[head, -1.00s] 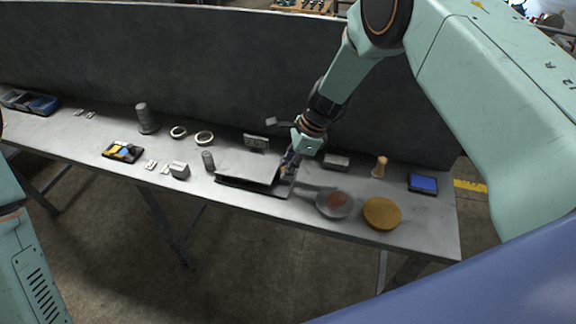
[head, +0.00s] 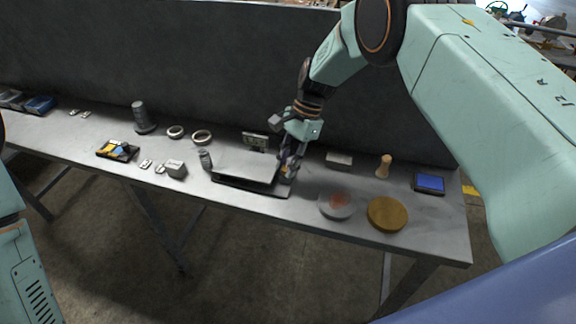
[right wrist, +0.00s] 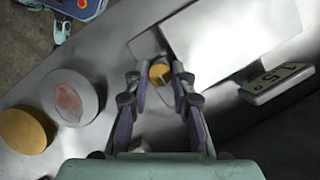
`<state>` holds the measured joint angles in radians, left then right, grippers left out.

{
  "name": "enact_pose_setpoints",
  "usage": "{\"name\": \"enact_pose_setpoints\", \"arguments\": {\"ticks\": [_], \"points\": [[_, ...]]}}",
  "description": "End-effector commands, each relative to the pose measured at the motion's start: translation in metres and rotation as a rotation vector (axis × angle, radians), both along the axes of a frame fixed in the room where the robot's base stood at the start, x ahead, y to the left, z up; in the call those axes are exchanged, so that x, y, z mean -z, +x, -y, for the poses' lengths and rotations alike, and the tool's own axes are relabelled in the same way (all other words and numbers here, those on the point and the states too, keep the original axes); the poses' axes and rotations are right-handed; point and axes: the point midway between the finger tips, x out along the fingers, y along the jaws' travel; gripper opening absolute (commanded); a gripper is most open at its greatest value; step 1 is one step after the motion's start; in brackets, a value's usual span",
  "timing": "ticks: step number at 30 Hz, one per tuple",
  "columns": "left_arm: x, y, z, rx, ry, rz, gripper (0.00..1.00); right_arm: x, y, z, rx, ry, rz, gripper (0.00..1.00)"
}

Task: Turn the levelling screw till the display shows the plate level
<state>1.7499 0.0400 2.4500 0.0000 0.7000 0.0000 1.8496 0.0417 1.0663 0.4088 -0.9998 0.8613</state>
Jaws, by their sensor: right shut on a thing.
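The flat grey plate (head: 245,165) lies on a dark base on the bench in the head view, and part of it shows in the right wrist view (right wrist: 225,35). The brass-coloured levelling screw (right wrist: 159,72) is at the plate's edge. My right gripper (right wrist: 160,82) is shut on the screw's round head, one finger on each side; it also shows from above in the head view (head: 289,170). The small display (head: 255,140) stands behind the plate. In the right wrist view the display (right wrist: 277,83) seems to read 1.5°. My left gripper is out of view.
To the right are a round grey dish with a reddish patch (head: 336,205), a yellow-brown disc (head: 387,214), a wooden peg-like piece (head: 384,166) and a blue-screened device (head: 430,184). Rings, a stacked cylinder (head: 141,115) and small blocks lie left. A dark wall stands behind.

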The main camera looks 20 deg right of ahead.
Motion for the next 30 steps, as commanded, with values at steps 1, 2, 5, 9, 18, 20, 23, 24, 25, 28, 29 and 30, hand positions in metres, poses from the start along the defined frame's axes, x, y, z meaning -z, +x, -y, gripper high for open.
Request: {"name": "enact_pose_setpoints", "arguments": {"ticks": [1,2,5,9,18,20,23,24,25,28,29,30], "points": [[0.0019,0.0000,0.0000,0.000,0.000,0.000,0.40,0.0032,-0.0014,0.0008,-0.013,-0.003,-0.004,0.00],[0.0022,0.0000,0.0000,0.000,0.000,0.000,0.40,0.0031,-0.0015,0.0008,-0.018,-0.003,-0.004,0.00],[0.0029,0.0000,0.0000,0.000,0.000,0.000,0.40,0.0027,-0.0014,0.0007,-0.032,-0.003,-0.003,0.00],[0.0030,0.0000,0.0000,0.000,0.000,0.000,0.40,0.0025,-0.0014,0.0007,-0.038,-0.002,-0.003,0.00],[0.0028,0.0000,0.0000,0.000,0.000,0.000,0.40,0.0025,-0.0016,0.0006,-0.037,-0.003,-0.004,0.26],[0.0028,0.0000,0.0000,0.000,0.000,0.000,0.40,0.0023,-0.0016,0.0006,-0.036,-0.002,-0.004,0.31],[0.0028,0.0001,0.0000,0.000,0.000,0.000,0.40,0.0017,-0.0011,0.0004,-0.036,-0.001,-0.003,0.40],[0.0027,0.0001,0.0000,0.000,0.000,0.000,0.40,0.0015,-0.0009,0.0004,-0.036,-0.001,-0.002,0.43],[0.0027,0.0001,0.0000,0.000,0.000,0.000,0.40,0.0013,-0.0007,0.0003,-0.036,-0.001,-0.002,0.46],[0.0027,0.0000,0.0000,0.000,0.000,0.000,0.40,0.0009,-0.0003,0.0002,-0.035,-0.002,-0.001,0.47],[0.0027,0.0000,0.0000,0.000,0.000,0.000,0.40,0.0008,-0.0003,0.0001,-0.035,-0.002,-0.001,0.47],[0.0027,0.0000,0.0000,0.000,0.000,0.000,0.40,0.0007,-0.0002,0.0001,-0.035,-0.002,-0.001,0.47]]}}
